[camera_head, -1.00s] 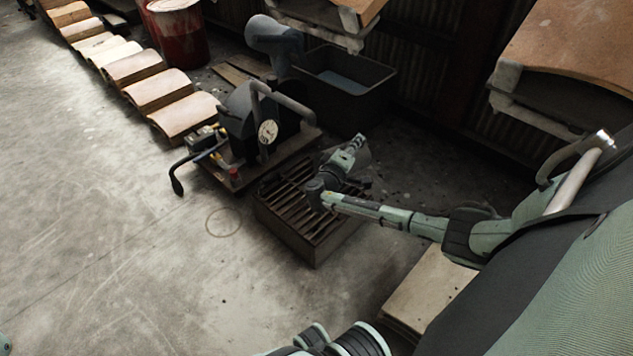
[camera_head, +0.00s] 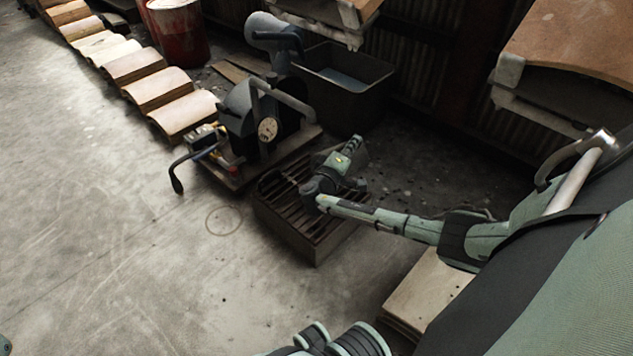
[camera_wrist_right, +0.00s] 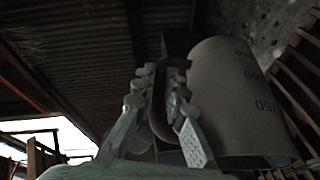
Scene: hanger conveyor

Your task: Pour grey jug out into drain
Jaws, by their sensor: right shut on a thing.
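The grey jug (camera_wrist_right: 235,100) fills the right half of the right wrist view, with dark volume marks on its wall. My right gripper (camera_wrist_right: 162,95) is shut on the jug's handle. In the head view the gripper (camera_head: 350,155) is over the back right part of the drain, a dark box with a slatted grate (camera_head: 283,207). Only a small part of the jug (camera_head: 361,155) shows there, behind the gripper. The jug looks tilted, but its mouth and any liquid cannot be made out.
A dark machine with a gauge (camera_head: 267,130) stands on a board just left of the drain. Behind it are a black tub (camera_head: 345,100) and a red drum (camera_head: 178,35). A pale board stack (camera_head: 425,290) lies right of the drain. The floor at left is open.

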